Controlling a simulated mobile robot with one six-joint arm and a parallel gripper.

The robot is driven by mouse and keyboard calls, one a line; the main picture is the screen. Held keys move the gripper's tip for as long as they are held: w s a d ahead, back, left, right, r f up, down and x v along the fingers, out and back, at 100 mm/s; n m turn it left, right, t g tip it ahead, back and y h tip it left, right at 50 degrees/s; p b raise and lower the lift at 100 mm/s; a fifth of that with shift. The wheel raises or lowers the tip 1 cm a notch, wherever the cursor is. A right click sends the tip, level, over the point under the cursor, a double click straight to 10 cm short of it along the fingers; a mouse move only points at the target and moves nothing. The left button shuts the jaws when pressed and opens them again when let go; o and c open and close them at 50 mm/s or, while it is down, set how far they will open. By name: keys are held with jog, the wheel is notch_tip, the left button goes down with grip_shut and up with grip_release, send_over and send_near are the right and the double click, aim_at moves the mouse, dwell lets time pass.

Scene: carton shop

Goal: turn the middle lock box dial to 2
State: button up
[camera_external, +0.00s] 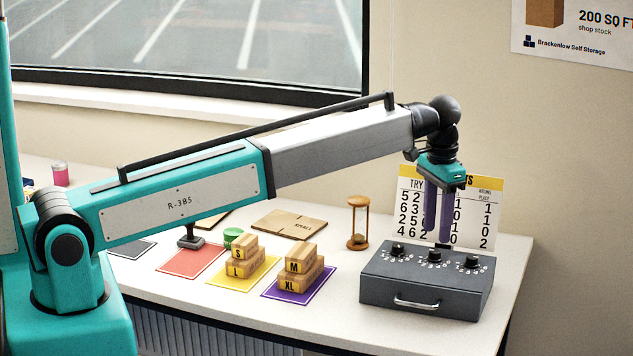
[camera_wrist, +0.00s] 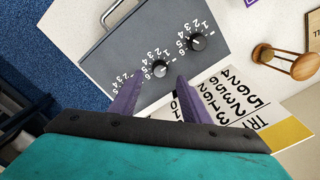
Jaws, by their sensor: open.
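The grey lock box (camera_external: 418,292) stands at the right end of the table, with three black dials on its top. The middle dial (camera_external: 434,255) also shows in the wrist view (camera_wrist: 158,69), with white numbers around it; I cannot tell its setting. My gripper (camera_external: 437,238) points down above the box, its purple fingers apart and empty. In the wrist view, the middle dial appears between the fingertips (camera_wrist: 159,78); contact does not show. The left dial (camera_wrist: 197,42) is clear. The right dial (camera_external: 472,262) is hidden behind a finger in the wrist view.
A number card (camera_external: 490,195) stands behind the box, partly covered by my gripper. An hourglass (camera_external: 358,225) stands left of it. Letter-marked blocks (camera_external: 300,270) sit on a purple mat (camera_external: 285,294) and a yellow mat (camera_external: 225,286). The box handle (camera_external: 416,303) faces front.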

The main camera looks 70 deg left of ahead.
aim_at(435, 251)
jog(key=shift+f+b, duration=1.15)
jog(key=shift+f, duration=1.4)
jog(key=c, duration=1)
jog(key=shift+c, duration=0.2)
jog(key=shift+n, duration=0.4)
jog(key=n, duration=0.5)
jog(key=shift+b, duration=0.35)
jog(key=n, duration=0.6)
